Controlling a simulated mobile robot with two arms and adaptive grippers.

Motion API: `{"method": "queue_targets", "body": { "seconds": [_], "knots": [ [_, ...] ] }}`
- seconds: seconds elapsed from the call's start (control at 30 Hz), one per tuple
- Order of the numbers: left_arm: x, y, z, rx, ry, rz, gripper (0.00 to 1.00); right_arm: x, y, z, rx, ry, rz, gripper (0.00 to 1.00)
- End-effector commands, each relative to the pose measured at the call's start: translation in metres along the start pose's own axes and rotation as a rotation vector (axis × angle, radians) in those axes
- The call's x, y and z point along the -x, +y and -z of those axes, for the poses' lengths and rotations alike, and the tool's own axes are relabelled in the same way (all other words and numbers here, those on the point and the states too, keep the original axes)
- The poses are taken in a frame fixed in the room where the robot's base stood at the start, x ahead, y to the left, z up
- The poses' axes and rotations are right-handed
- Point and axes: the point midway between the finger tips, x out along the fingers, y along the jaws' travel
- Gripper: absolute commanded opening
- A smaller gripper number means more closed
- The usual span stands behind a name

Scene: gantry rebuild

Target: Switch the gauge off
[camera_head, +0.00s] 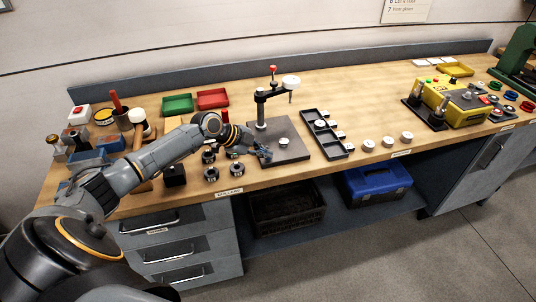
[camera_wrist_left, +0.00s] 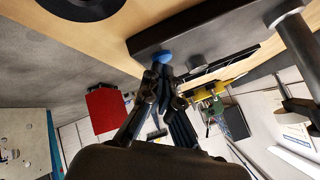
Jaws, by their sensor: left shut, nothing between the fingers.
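The gauge (camera_head: 291,82) is a white round dial on the arm of a dark stand with a red-topped post. The stand's grey base plate (camera_head: 295,151) lies on the bench, with a small pale disc (camera_head: 284,142) on it. My left gripper (camera_head: 265,154) is at the left front part of the plate. In the left wrist view its fingers (camera_wrist_left: 164,76) are shut and empty, tips close to a blue button (camera_wrist_left: 165,57) on the plate's edge. I cannot tell whether they touch it. A grey button (camera_wrist_left: 195,62) sits beside the blue one. My right gripper is not in view.
Several dark ring-shaped parts (camera_head: 236,169) stand left of the plate. A black divided tray (camera_head: 326,143) is close on its right, with white discs (camera_head: 368,144) beyond. Red (camera_head: 212,99) and green (camera_head: 177,103) bins are behind. A yellow machine (camera_head: 458,105) stands at the right.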

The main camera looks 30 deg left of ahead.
Motion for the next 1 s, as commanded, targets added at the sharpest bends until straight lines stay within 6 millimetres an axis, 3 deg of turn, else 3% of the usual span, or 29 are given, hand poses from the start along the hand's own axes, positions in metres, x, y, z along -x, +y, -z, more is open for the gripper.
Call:
{"method": "queue_targets", "body": {
  "seconds": [0.37,1.0],
  "knots": [
    [0.004,-0.003,0.002,0.000,-0.001,0.000,0.00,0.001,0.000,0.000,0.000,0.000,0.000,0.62],
    [0.044,-0.033,0.032,-0.001,0.000,0.002,0.00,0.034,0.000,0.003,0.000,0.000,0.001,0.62]
  ]
}}
